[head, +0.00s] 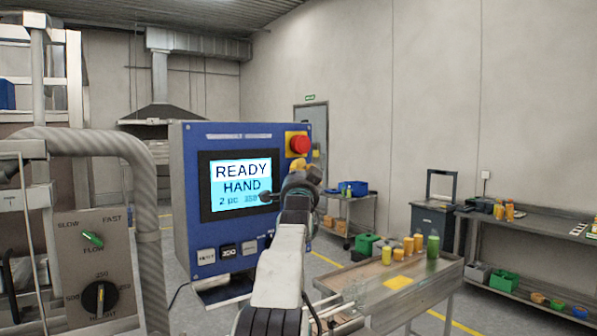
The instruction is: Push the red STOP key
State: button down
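A blue control panel (182,190) stands in front of me, with a lit screen (240,184) reading READY, HAND and a smaller line. A row of small keys runs below the screen: a white key (206,257), a black key (228,250) and a further key (249,247). My arm covers the right end of this row, and no red key shows in it. A round red button (298,144) on a yellow base sits at the panel's upper right. My gripper (288,184) is in front of the panel's right side, below that button. Its finger opening is unclear.
A grey box (75,255) with a green switch and a black dial is at left, beside a thick grey hose (146,200). A bench (440,272) with coloured jars stands at right. A shelf table (540,228) is along the wall.

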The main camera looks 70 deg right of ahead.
jog(key=shift+s+a, duration=0.1)
dwell(0.3)
jog(key=shift+s+a+b, duration=0.45)
jog(key=shift+s+b, duration=0.05)
jog(key=shift+b, duration=0.4)
dwell(0.6)
